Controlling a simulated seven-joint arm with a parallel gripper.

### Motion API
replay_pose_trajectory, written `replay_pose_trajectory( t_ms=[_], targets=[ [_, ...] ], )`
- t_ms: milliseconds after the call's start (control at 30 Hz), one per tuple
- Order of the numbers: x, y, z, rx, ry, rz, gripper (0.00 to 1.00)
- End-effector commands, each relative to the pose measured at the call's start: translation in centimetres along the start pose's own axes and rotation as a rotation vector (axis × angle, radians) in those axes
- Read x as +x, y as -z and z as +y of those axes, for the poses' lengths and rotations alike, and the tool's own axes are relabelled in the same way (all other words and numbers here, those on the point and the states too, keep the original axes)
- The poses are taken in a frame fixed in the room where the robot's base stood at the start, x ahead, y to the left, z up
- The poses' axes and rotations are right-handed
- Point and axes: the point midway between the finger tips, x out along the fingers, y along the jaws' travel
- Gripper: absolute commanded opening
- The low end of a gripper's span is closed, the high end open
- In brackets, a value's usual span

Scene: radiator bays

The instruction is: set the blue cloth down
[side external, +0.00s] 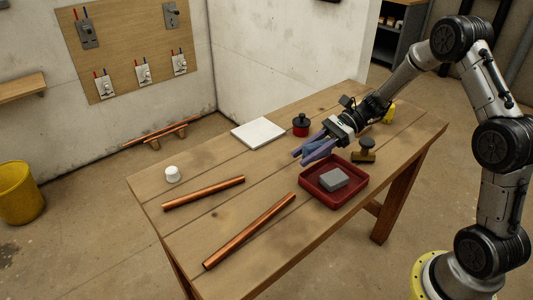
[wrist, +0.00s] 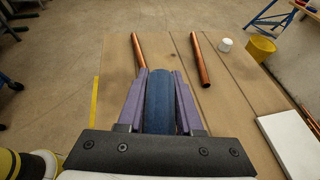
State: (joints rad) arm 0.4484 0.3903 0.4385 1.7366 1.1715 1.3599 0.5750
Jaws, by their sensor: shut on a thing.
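The blue cloth (wrist: 160,103) is a rolled or folded bundle held between the purple fingers of my gripper (wrist: 159,90) in the wrist view. In the side external view, my gripper (side external: 304,151) is over the wooden table, near the red tray's far side, with the cloth (side external: 318,151) in its jaws. I cannot tell from these views how high the cloth is above the table. My fingers partly hide it in the side external view.
A red tray (side external: 309,189) holds a grey block (side external: 333,179). A stamp-like tool (side external: 364,153), a red pot with a black top (side external: 301,125) and a white slab (side external: 258,134) are nearby. Two copper pipes (side external: 204,193) (side external: 250,231) and a white cup (side external: 172,174) lie left; bare wood separates them.

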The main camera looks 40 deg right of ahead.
Motion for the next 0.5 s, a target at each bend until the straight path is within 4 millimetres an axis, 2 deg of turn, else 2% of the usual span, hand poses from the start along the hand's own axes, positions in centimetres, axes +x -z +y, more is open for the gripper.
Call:
replay_pose_trajectory(
  t_ms=[133, 300, 400, 500],
  targets=[
    [0.2, -0.2, -5.0, 0.076, 0.188, 0.000, 0.00],
    [1.7, -1.2, -11.1, 0.168, 0.408, 0.000, 0.00],
    [2.9, -1.9, -13.6, 0.209, 0.501, 0.000, 0.00],
    [4.7, -2.9, -15.0, 0.229, 0.550, -0.001, 0.00]
  ],
)
